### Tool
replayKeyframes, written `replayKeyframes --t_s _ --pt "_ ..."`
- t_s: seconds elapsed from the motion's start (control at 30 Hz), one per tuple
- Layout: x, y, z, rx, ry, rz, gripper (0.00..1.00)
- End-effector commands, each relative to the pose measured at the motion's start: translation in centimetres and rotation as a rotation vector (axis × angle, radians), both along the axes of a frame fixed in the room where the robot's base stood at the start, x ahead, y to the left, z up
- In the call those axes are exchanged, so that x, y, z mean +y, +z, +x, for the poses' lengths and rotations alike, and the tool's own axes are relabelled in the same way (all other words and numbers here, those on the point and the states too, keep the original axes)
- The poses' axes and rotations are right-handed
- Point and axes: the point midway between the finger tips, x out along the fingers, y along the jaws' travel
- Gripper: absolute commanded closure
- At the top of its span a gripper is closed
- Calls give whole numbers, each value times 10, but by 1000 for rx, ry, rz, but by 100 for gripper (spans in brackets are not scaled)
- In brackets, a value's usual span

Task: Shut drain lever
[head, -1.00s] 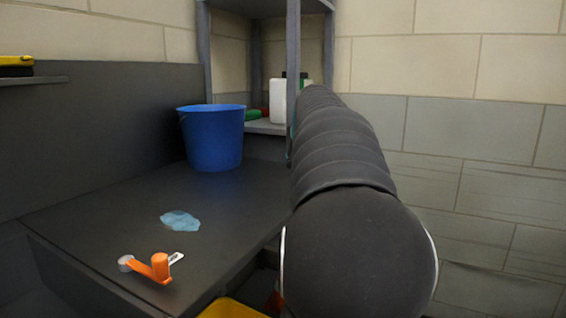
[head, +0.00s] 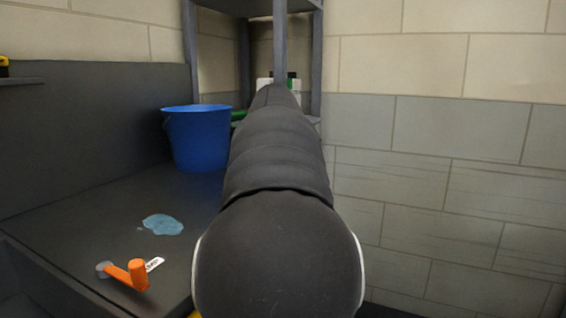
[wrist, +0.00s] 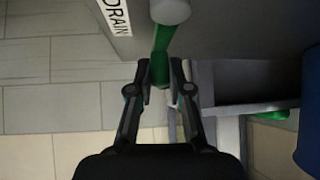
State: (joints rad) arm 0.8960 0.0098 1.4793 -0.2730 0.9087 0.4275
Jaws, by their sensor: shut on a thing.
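A green drain lever (wrist: 161,62) hangs from a round grey pivot (wrist: 169,10) at the top of the wrist view. A white label reading "DRAIN" (wrist: 115,12) is beside it. My gripper (wrist: 161,92) is shut on the lever's free end, with one finger on each side. In the head view my arm covers the gripper and the drain lever. An orange lever (head: 132,274) with its own small white label is on the near end of the dark worktop (head: 60,225).
A blue bucket (head: 197,140) stands at the back of the worktop, with a pale blue puddle (head: 163,225) in front of it. A grey shelf rack (head: 317,60) stands behind my arm. A tiled wall (head: 440,200) is on the right.

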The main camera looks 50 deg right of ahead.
Motion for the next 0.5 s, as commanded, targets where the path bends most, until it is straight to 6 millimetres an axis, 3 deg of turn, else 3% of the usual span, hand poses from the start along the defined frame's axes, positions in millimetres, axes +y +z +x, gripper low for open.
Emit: replayKeyframes --t_s 0.3,0.33,0.4,0.5 --pt "0 0 -1 4 -2 0 100" --pt "0 0 -1 4 -1 0 74" --pt "0 0 -1 4 -1 0 57" --pt "1 0 1 3 2 -1 56"
